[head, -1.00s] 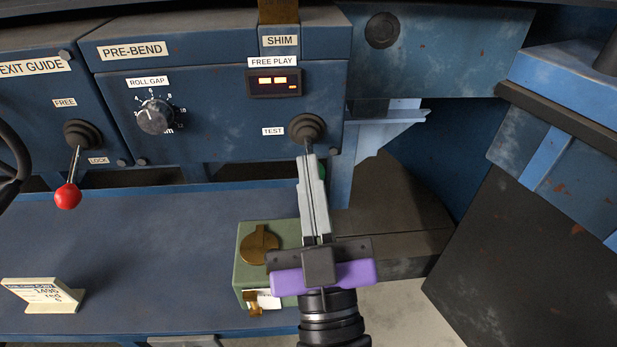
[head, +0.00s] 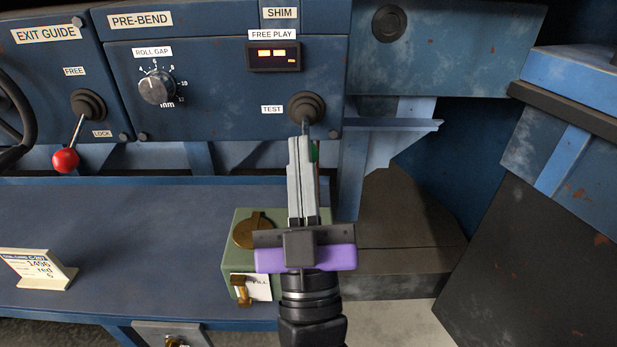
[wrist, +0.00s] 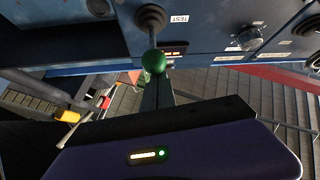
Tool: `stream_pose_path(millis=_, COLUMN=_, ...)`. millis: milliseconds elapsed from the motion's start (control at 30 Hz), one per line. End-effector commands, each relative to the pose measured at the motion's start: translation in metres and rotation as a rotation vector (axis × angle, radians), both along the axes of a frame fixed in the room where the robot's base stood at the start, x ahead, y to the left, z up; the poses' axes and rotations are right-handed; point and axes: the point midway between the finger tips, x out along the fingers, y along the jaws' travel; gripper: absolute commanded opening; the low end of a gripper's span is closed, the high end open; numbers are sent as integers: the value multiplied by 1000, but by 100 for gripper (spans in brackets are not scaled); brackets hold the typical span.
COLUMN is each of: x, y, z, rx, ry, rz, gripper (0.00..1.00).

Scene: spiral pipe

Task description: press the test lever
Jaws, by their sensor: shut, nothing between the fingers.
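The test lever's dark round boot (head: 306,108) is on the blue pre-bend panel, right of the TEST label (head: 272,109). In the head view its shaft points down and its green knob is mostly hidden behind my gripper (head: 302,140). The wrist view shows the green knob (wrist: 154,61) at the tips of my shut fingers (wrist: 157,85). My gripper holds nothing. I cannot tell whether the fingertips touch the knob. The FREE PLAY display (head: 274,56) is lit with orange segments.
The ROLL GAP dial (head: 157,87) and the red-knobbed exit guide lever (head: 66,160) are to the left. A green box (head: 234,262) with a brass lid stands on the bench (head: 130,225) beside my gripper. A small sign (head: 38,270) stands at the front left.

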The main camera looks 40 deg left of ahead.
Motion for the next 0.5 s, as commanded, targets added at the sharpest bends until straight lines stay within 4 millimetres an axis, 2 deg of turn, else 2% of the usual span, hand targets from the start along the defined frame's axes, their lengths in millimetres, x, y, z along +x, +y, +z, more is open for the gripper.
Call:
stream_pose_path(millis=33, x=1, y=0, z=-10, rx=8, ry=-8, rz=0, gripper=0)
stream_pose_path(millis=500, x=2, y=2, z=-22, rx=30, ry=-30, rz=0, gripper=0)
